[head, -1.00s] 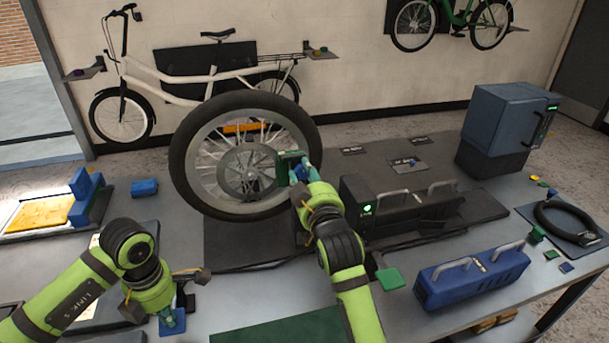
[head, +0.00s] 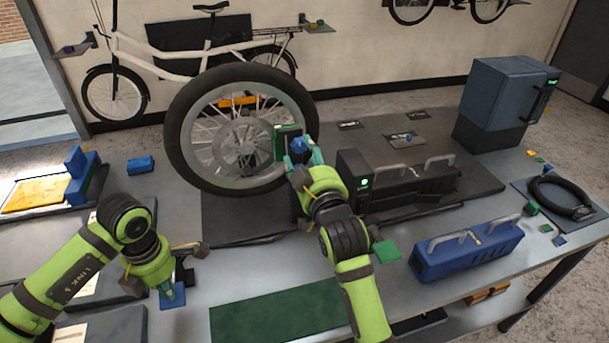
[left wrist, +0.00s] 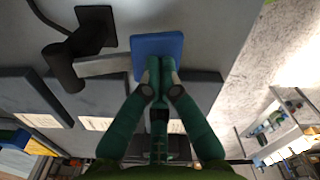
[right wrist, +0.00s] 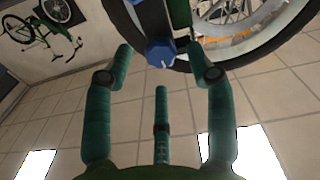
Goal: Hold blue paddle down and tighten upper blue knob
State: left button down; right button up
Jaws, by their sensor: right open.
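The upper blue knob (head: 298,146) sits on a green-edged block beside the upright wheel's hub. In the right wrist view the knob (right wrist: 160,50) shows ahead of the fingertips. My right gripper (head: 303,160) is open, its fingers apart on either side of the knob's line; I cannot tell whether they touch it. The blue paddle (left wrist: 157,45) lies under my left gripper (left wrist: 160,66), whose fingertips are together on or just over its face. In the head view the left gripper (head: 173,290) points down at the paddle (head: 168,299), partly hiding it.
The large wheel (head: 180,130) stands just behind my right gripper. A blue toolbox (head: 465,255), green mat (head: 280,318) and blue cabinet (head: 495,115) are also on the bench.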

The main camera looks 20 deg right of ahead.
jog(key=s, duration=0.9)
pick_arm(q)
jog(key=shift+r+p, duration=1.85)
jog(key=shift+r, duration=1.7)
pick_arm(e)
notch_tip(320, 180, up, 4)
jog(key=shift+w+f, duration=0.1)
jog(key=shift+f, duration=0.05)
